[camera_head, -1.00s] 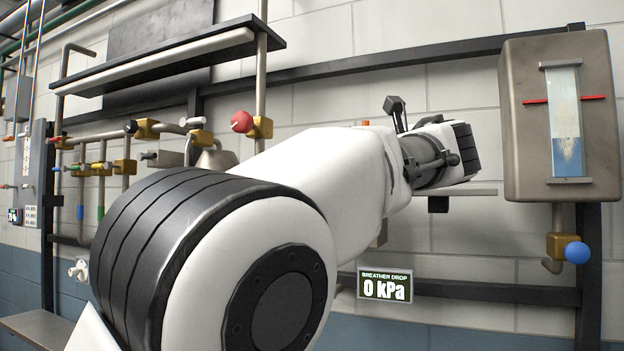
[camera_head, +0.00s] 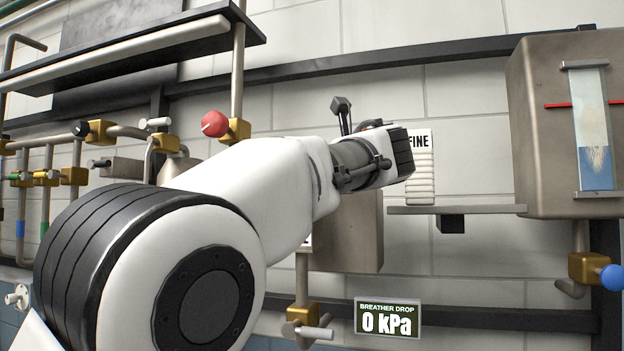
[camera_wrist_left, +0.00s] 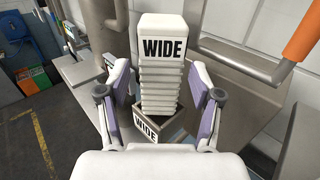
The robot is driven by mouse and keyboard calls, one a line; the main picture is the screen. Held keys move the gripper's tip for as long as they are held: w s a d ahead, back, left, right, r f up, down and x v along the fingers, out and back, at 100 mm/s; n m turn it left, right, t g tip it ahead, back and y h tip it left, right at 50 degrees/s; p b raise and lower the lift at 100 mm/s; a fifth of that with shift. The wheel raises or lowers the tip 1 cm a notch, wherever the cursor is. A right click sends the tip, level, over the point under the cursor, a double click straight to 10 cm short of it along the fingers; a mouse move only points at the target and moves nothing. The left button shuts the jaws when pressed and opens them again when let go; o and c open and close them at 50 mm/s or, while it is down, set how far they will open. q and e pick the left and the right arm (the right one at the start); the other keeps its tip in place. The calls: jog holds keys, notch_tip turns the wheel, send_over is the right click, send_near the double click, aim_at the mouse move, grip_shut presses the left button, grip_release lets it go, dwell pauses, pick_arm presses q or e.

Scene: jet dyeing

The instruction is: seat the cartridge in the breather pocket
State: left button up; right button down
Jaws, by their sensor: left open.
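In the left wrist view a white ribbed cartridge (camera_wrist_left: 160,80) marked WIDE stands between the fingers of my left gripper (camera_wrist_left: 163,112). The fingers are apart, one on each side of it. Its lower end is at a square metal pocket (camera_wrist_left: 176,132) that also bears a WIDE label (camera_wrist_left: 146,127); how deep it sits I cannot tell. In the head view my left wrist hides the fingers and this cartridge. A second white cartridge (camera_head: 420,175) marked FINE stands on a small wall shelf (camera_head: 480,209), right of my wrist. My right gripper is not in view.
A grey metal box (camera_head: 350,235) is below my left wrist. A display (camera_head: 388,318) reads breather drop 0 kPa. A steel tank with a sight glass (camera_head: 540,120) is at right. Pipes with valves, including a red ball knob (camera_head: 214,123), are at left. An orange handle (camera_wrist_left: 303,35) is at upper right.

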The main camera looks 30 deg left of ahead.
pick_arm(q)
jog(key=x, duration=0.4)
jog(key=p+x, duration=0.1)
jog(key=x, duration=0.1)
jog(key=shift+w+f, duration=0.15)
jog(key=shift+f, duration=0.25)
jog(key=shift+s+d+r, duration=0.1)
jog(key=shift+s+d, duration=0.05)
jog(key=shift+s, duration=0.1)
jog(key=shift+d+r, duration=0.1)
jog(key=shift+d, duration=0.05)
jog(key=c, duration=1)
jog(key=shift+c, duration=0.7)
